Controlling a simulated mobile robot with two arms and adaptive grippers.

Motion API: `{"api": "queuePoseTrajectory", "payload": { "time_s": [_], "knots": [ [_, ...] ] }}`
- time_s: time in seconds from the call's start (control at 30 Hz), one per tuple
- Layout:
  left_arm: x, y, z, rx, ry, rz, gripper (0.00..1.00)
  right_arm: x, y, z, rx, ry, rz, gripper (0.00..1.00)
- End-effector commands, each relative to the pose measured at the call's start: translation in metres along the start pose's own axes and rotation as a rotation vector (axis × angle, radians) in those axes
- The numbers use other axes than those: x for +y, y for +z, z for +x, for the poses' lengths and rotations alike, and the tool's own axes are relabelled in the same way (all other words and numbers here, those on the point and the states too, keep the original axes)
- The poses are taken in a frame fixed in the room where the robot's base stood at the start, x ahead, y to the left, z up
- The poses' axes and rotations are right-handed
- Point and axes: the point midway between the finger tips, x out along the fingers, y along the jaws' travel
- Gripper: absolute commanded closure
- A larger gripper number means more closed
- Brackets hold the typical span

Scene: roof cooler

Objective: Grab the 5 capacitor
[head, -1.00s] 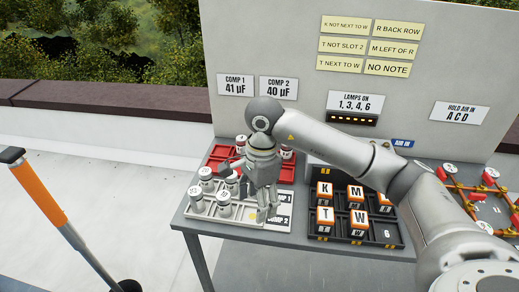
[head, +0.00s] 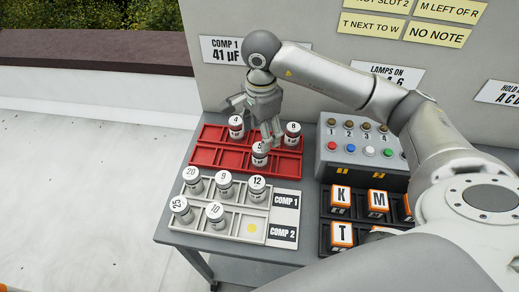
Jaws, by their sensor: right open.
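The 5 capacitor (head: 259,158), a small white-and-dark cylinder, stands in the front row of the red tray (head: 206,157). Its label is partly hidden by a finger. My right gripper (head: 252,125) is open and empty over the red tray. Its fingers point down, spread between the 4 capacitor (head: 236,133) and the 5 capacitor, with one fingertip close to the top of the 5. I cannot tell whether they touch. The 8 capacitor (head: 292,140) stands in the back row to the right. My left gripper is not in view.
A white tray (head: 252,238) in front holds capacitors 20, 9, 12, 25 and 10, beside COMP 1 and COMP 2 labels. A button box (head: 345,168) and a dark tray of lettered blocks (head: 340,252) stand to the right. The wall (head: 290,75) is behind.

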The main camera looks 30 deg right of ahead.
Motion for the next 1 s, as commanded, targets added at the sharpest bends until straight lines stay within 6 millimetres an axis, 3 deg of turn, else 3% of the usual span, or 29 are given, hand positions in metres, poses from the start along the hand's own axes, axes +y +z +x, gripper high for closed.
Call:
{"api": "queuePoseTrajectory", "payload": {
  "time_s": [0.23, 0.63, 0.9, 1.0],
  "knots": [
    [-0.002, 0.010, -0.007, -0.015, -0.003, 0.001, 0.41, 0.000, 0.000, 0.023, 0.000, 0.000, 0.000, 0.36],
    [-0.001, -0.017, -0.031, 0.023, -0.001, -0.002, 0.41, -0.004, 0.000, 0.070, 0.000, 0.001, 0.001, 0.36],
    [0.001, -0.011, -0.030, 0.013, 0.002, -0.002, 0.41, -0.005, 0.000, 0.075, -0.001, -0.002, 0.000, 0.36],
    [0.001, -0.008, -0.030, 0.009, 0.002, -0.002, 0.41, -0.005, 0.000, 0.075, -0.001, -0.002, 0.000, 0.47]
  ]
}}
